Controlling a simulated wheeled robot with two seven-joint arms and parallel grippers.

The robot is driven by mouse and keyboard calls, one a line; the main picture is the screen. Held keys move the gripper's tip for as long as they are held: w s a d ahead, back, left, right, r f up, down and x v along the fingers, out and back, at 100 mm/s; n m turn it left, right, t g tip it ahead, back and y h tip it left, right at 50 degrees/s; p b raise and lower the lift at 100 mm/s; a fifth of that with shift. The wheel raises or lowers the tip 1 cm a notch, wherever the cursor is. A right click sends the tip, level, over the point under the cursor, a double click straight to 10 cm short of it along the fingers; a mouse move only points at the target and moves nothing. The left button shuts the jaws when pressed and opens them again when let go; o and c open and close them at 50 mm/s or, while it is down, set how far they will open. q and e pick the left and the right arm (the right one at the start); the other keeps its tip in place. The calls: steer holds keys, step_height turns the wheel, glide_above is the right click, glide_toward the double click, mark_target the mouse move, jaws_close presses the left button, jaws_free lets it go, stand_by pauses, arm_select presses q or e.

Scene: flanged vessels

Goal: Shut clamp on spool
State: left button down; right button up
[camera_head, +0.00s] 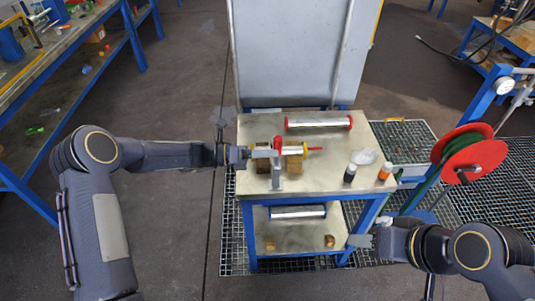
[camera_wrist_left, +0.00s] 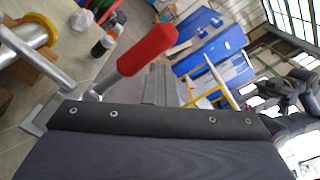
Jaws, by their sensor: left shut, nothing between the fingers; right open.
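The spool (camera_head: 293,150), a short metal tube with yellow flanges, lies across wooden blocks on the table. It also shows in the left wrist view (camera_wrist_left: 15,42), cut off by the left edge. A grey clamp (camera_head: 278,178) stands at the front of the spool. Its red-gripped handle (camera_head: 278,143) also shows in the left wrist view (camera_wrist_left: 147,50), rising at a slant. Whether its jaw touches the spool cannot be told. My left gripper (camera_head: 247,153) is shut and empty, just left of the clamp and spool. My right gripper (camera_head: 371,231) is open, low beside the table's front right corner.
A longer red-ended tube (camera_head: 318,124) lies at the table's back. A red hose reel (camera_head: 468,155) stands further right. The table's (camera_head: 320,186) front middle is clear.

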arm_select(q)
steer(key=shift+w+a+r, duration=0.15)
steer(key=shift+r, duration=0.05)
steer(key=a+b, duration=0.2)
steer(key=a, duration=0.6)
steer(key=s+a+r+m+y, duration=0.3)
steer(key=s+r+m+y, duration=0.1)
steer(key=s+m, duration=0.25)
steer(key=s+a+r+m+y, duration=0.35)
steer(key=s+m, duration=0.25)
steer(key=s, duration=0.2)
steer(key=s+a+m+t+y, duration=0.3)
steer(key=s+m, duration=0.3)
steer(key=s, duration=0.2)
steer(key=s+a+f+m+t+y, duration=0.1)
steer(key=s+a+m+t+y, duration=0.2)
steer(key=s+a+m, duration=0.3)
steer(key=shift+s+f+m, duration=0.2)
steer(key=shift+s+m, duration=0.15)
steer(key=shift+s, duration=1.1)
steer(key=shift+y, duration=0.25)
